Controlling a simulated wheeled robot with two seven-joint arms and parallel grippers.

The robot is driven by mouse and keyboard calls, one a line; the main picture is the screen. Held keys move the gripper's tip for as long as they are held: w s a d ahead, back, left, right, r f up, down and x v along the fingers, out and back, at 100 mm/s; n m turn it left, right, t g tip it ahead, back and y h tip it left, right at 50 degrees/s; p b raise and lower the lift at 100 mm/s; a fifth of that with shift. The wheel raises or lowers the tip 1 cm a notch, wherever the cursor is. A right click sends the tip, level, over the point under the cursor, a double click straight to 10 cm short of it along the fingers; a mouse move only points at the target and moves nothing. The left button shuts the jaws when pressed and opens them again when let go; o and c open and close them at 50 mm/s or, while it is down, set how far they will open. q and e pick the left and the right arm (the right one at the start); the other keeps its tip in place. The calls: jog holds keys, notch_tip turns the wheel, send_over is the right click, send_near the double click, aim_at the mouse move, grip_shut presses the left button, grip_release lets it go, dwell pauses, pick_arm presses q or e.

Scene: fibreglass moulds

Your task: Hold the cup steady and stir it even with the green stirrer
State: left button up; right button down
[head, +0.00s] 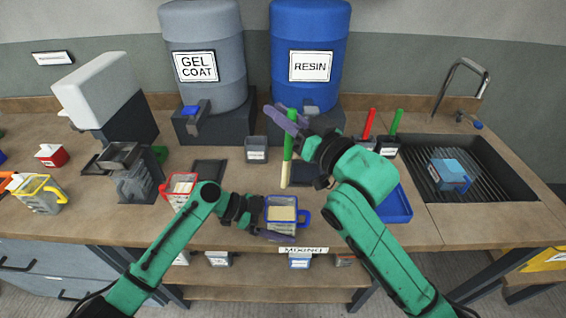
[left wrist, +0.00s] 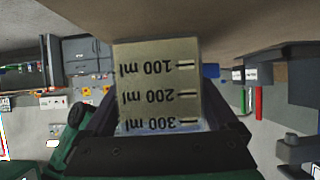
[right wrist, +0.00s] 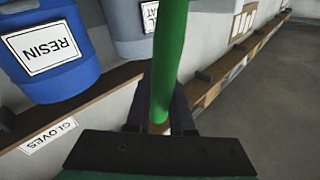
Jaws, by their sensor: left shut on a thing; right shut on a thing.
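A cup with a blue rim and handle (head: 283,213) stands near the table's front edge, with pale cream contents. My left gripper (head: 264,217) is shut on it from the left. In the left wrist view the cup's graduated wall (left wrist: 158,85) fills the space between the fingers. The green stirrer (head: 287,155) is held upright by my right gripper (head: 292,131), behind and above the cup. Its pale lower end hangs clear of the cup. In the right wrist view the green handle (right wrist: 171,55) runs between the shut fingers.
A red-rimmed cup (head: 181,187) stands left of my left arm. Red (head: 369,124) and green (head: 396,122) handles stand in holders near the sink (head: 490,170). A blue tray (head: 397,207) lies partly behind my right arm. Gel coat (head: 205,90) and resin (head: 309,90) drums stand behind.

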dwell(0.4)
pick_arm(q)
jog(key=o, duration=0.6)
jog(key=v, duration=1.2)
